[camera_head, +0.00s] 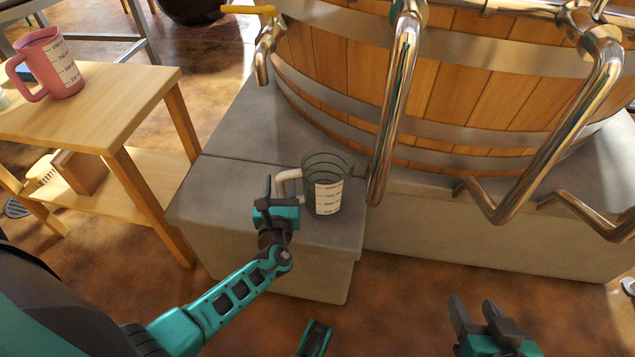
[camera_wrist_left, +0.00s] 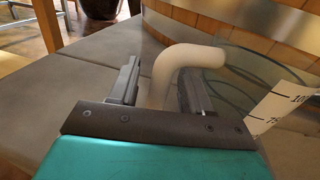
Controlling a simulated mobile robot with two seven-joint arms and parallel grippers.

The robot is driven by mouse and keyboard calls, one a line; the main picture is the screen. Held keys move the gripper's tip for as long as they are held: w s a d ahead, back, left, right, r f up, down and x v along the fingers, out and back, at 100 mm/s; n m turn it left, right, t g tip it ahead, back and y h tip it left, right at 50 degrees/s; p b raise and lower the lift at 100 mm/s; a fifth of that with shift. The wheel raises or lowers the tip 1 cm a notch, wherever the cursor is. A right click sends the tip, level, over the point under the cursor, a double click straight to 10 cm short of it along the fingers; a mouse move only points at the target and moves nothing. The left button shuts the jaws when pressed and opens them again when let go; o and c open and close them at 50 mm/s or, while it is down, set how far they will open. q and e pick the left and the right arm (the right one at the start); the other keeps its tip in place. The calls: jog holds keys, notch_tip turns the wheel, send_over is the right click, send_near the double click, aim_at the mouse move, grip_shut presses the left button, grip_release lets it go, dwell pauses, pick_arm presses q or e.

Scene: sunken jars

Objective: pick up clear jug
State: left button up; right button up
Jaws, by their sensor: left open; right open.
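The clear jug (camera_head: 328,182) stands upright on the grey stone step (camera_head: 240,135), with a white measuring label and a pale handle on its left side. My left gripper (camera_head: 278,190) is open at the handle. In the left wrist view the pale handle (camera_wrist_left: 172,68) shows between the two fingers of my left gripper (camera_wrist_left: 158,85), and the jug's clear wall (camera_wrist_left: 258,70) is to the right. I cannot tell whether the fingers touch the handle. My right gripper (camera_head: 473,315) is open and empty over the floor at the lower right.
A wooden tub (camera_head: 450,95) with metal bands stands behind the jug, and metal rails (camera_head: 395,100) rise close to the jug's right. A wooden table (camera_head: 95,110) with a pink jug (camera_head: 52,65) is at the left. The floor (camera_head: 410,290) in front is clear.

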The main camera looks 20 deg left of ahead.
pick_arm(q)
grip_shut()
pick_arm(e)
jog(key=shift+s+f, duration=0.35)
pick_arm(q)
jog(key=shift+r+p, duration=0.3)
jog(key=shift+r, duration=0.2)
notch_tip(320, 180, up, 4)
jog(key=p, duration=0.2)
jog(key=shift+r+p, duration=0.25)
jog(key=shift+p, duration=0.1)
notch_tip(320, 180, up, 5)
jog(key=p, duration=0.3)
jog(key=shift+r, duration=0.1)
notch_tip(320, 180, up, 9)
jog(key=p, duration=0.4)
jog(key=shift+r+p, duration=0.2)
jog(key=shift+p, duration=0.1)
pick_arm(e)
notch_tip(320, 180, up, 8)
jog(key=d, duration=0.1)
jog(key=shift+s+d+h, duration=0.25)
jog(key=shift+d+h, duration=0.15)
